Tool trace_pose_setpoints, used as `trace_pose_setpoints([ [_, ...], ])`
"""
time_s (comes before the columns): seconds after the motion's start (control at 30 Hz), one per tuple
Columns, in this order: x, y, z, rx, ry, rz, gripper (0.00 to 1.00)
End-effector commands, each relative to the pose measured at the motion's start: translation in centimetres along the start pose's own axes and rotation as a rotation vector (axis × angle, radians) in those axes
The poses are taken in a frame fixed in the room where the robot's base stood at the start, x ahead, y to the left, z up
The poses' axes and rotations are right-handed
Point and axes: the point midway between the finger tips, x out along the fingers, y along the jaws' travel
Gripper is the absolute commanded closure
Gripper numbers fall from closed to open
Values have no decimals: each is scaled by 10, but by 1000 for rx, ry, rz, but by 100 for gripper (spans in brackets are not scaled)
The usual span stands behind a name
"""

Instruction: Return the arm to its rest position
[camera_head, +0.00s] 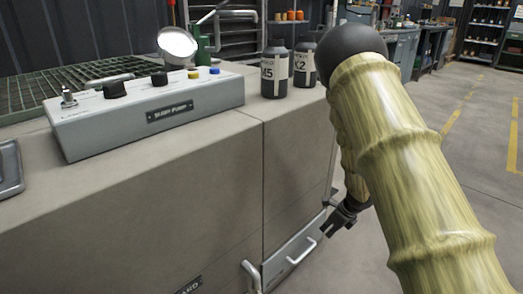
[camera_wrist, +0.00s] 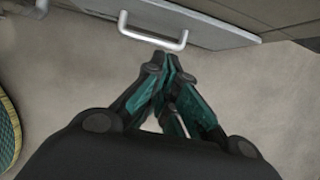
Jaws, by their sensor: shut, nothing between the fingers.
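My arm crosses the right side of the head view, in bamboo-like links with a dark round joint at the top. My gripper (camera_head: 340,222) hangs low beside the cabinet's (camera_head: 225,145) right side, partly behind my arm. In the wrist view my gripper (camera_wrist: 165,58) points at the floor, its dark and teal fingers together at the tips and empty. A drawer front with a pale handle (camera_wrist: 152,33) lies just beyond the fingertips in that view. I cannot tell the exact gap between them.
A drawer handle (camera_head: 301,251) sticks out near my gripper. Open floor (camera_head: 475,130) with yellow lines lies to the right.

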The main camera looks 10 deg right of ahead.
Motion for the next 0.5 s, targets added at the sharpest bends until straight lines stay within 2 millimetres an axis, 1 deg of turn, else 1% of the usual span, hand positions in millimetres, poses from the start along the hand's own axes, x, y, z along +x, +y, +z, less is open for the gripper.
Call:
trace_pose_setpoints([
  [0.07, 5, 6, -4, 50, -1, 7, 100],
  [0.17, 18, 24, -15, 210, -6, 22, 100],
  [0.27, 36, 50, -31, 464, -10, 42, 100],
  [0.4, 59, 90, -56, 872, -4, 62, 100],
  [0.47, 67, 107, -68, 1044, 2, 65, 100],
  [0.5, 73, 118, -76, 1160, 7, 66, 100],
])
